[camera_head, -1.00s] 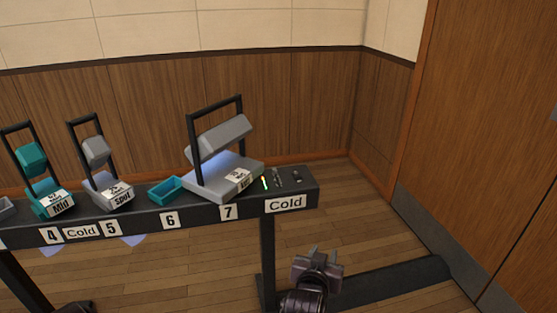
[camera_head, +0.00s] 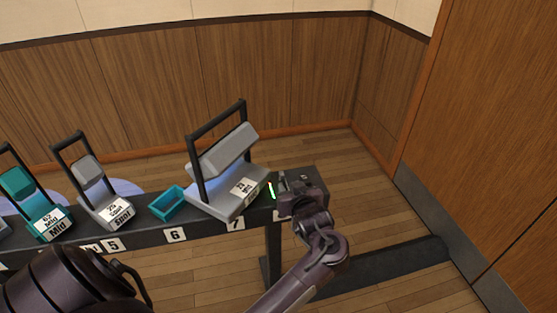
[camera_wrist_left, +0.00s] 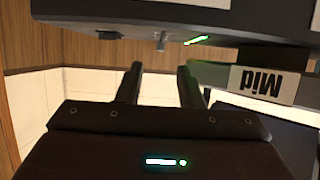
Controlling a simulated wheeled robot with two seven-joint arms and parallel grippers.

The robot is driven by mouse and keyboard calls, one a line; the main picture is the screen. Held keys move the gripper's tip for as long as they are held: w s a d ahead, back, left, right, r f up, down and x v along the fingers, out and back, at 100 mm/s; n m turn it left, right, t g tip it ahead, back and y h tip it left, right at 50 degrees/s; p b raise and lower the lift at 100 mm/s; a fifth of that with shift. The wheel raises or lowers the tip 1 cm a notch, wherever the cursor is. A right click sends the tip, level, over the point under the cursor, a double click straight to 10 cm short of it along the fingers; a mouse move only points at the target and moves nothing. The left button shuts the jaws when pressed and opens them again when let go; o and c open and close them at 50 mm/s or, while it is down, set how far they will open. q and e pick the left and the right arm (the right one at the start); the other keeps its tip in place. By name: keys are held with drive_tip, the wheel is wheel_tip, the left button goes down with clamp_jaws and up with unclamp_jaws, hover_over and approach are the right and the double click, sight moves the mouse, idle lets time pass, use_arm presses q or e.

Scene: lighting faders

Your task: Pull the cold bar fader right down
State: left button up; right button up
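My left gripper (camera_head: 297,192) is at that end of the bar and covers the "Cold" label and part of the fader. In the left wrist view, my left gripper (camera_wrist_left: 159,84) has its two fingers apart with nothing between them. The silver knob (camera_wrist_left: 160,42) shows just beyond the fingertips, roughly in line with the gap. I cannot tell how far down the fader is. My right gripper is not in view.
A large grey lamp (camera_head: 225,180) with a "Mid" label stands left of the green strip. A teal tray (camera_head: 167,203), a grey "Spot" lamp (camera_head: 95,190) and a teal "Mid" lamp (camera_head: 35,205) are further left.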

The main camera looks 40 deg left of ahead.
sight(282, 175)
use_arm(q)
drive_tip(key=shift+w+a, duration=0.4)
drive_tip(key=shift+a, duration=0.1)
drive_tip(key=x, duration=0.6)
drive_tip(key=shift+w+a+f+b, duration=0.15)
drive_tip(key=shift+a+b, duration=0.05)
drive_tip(key=shift+b, duration=0.15)
drive_tip(key=shift+c, duration=0.3)
clamp_jaws()
